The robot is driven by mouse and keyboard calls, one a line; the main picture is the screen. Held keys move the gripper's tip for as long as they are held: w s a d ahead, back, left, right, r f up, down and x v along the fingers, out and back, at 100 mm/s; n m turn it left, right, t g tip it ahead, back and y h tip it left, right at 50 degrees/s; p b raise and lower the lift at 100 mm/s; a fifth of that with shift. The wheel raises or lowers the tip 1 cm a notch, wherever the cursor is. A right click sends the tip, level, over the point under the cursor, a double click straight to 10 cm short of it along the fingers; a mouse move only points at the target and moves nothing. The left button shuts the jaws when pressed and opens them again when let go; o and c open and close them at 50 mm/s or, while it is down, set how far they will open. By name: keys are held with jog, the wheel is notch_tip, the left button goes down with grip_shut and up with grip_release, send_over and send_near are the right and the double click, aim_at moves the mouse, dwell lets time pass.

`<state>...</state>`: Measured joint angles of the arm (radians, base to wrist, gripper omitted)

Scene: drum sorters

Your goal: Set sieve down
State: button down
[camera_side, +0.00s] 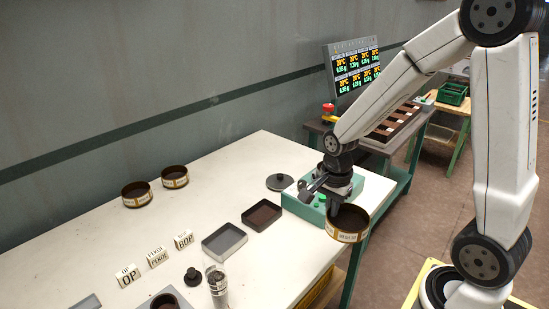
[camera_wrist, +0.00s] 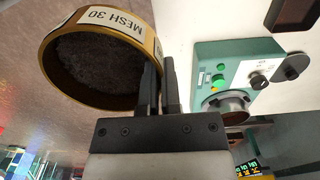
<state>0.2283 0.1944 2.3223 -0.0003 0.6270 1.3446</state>
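The sieve (camera_side: 347,236) is a round brass ring with a white label, hanging just beyond the table's front right edge. In the wrist view, the sieve (camera_wrist: 127,20) reads "MESH 30" and has dark grains inside. My gripper (camera_side: 334,207) is shut on the sieve's wall. In the wrist view my gripper's two dark fingers (camera_wrist: 161,75) are close together at the sieve's right side, with the wall between them. The sieve is off the table, beside the green machine (camera_side: 308,212). The exact fingertip contact is partly hidden.
Two similar sieves (camera_side: 136,202) (camera_side: 175,184) stand at the table's back left. A dark tray (camera_side: 262,214), a grey tray (camera_side: 224,241), label blocks (camera_side: 157,257) and a glass cylinder (camera_side: 217,290) stand towards the front. A black lid (camera_side: 280,182) lies behind the machine. The back middle is clear.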

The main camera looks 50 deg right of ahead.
jog(key=shift+s+a+f, duration=0.1)
jog(key=shift+a, duration=0.05)
jog(key=shift+w+d+f, duration=0.4)
jog(key=shift+w+f, duration=1.15)
jog(key=shift+w, duration=0.65)
jog(key=shift+w+d+f, duration=0.35)
jog(key=shift+w+f, duration=1.2)
jog(key=shift+w, duration=0.7)
jog(key=shift+w+d+f, duration=0.4)
jog(key=shift+w+f, duration=1.15)
jog(key=shift+w, duration=0.65)
jog(key=shift+w+f, duration=0.25)
jog(key=shift+f, duration=1.55)
jog(key=shift+f, duration=0.15)
